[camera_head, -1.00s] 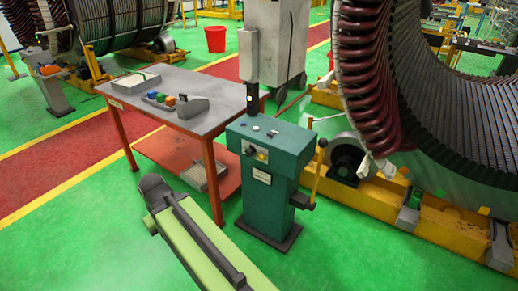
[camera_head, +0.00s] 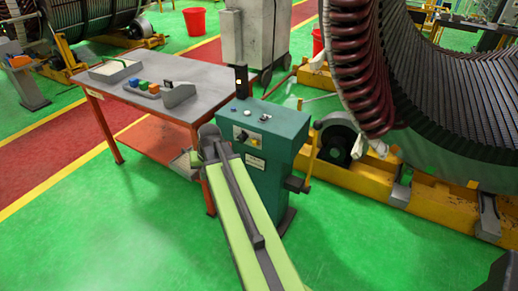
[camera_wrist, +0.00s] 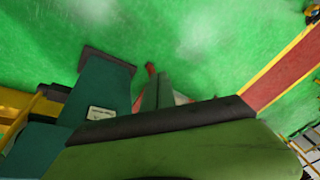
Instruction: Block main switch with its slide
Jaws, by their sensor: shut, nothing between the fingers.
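A teal control console (camera_head: 275,150) stands in the middle of the head view. Its upper front has a small panel with a dark control (camera_head: 241,134) and a yellow knob (camera_head: 255,143). The main switch and its slide are too small to tell apart there. My green and grey arm reaches up to the console's left front edge, its grey end overlapping the table edge. My gripper's fingers cannot be made out in either view. The wrist view shows the console (camera_wrist: 92,100) upside down at the left, its label visible, with my arm across the bottom.
A grey-topped table with red legs (camera_head: 175,98) stands left of the console, bearing a tray (camera_head: 115,70) and small coloured blocks. The stator (camera_head: 440,90) on yellow supports fills the right. Green floor in front is free.

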